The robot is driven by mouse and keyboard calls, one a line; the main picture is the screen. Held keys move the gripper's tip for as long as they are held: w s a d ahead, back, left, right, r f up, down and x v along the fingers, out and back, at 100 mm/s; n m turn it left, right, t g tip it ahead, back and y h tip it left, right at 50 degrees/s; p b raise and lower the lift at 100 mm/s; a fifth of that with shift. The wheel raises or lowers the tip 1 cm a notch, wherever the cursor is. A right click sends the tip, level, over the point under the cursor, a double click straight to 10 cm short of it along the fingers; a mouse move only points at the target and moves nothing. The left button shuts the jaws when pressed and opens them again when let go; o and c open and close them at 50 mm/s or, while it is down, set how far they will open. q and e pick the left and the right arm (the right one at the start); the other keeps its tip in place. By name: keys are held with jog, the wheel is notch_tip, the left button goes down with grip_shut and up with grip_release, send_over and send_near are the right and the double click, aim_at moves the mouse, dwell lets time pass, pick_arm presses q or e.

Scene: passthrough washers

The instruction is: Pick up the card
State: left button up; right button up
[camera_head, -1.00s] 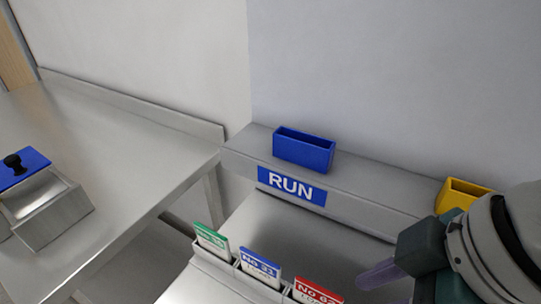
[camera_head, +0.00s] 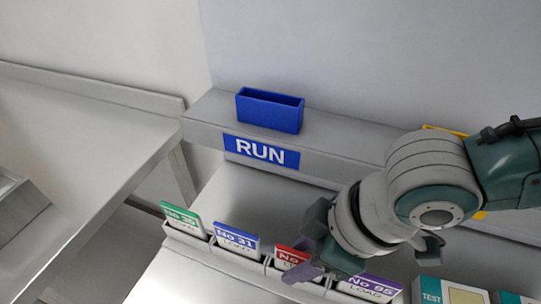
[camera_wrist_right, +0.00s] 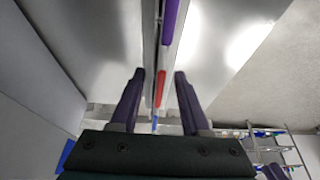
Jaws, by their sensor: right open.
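Several cards stand upright in a row of slots at the front of the steel surface. They are a green card (camera_head: 180,217), a blue card (camera_head: 236,239), a red card (camera_head: 292,257) and a purple card (camera_head: 371,287). My right gripper (camera_head: 304,273) is open at the red card and hides part of it. In the right wrist view, the red card (camera_wrist_right: 160,88) shows edge-on between the two open fingers, with the purple card (camera_wrist_right: 170,22) beyond. I cannot tell whether a finger touches the card. My left gripper is not in view.
A blue holder (camera_head: 270,112) stands on the grey ledge above the blue RUN label (camera_head: 260,151). A yellow holder (camera_head: 445,130) is mostly hidden behind my right arm. TEST-labelled panels (camera_head: 445,291) are at lower right. A steel table (camera_head: 75,150) is at left.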

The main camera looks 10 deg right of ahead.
grip_shut()
dwell(0.3)
dwell(0.4)
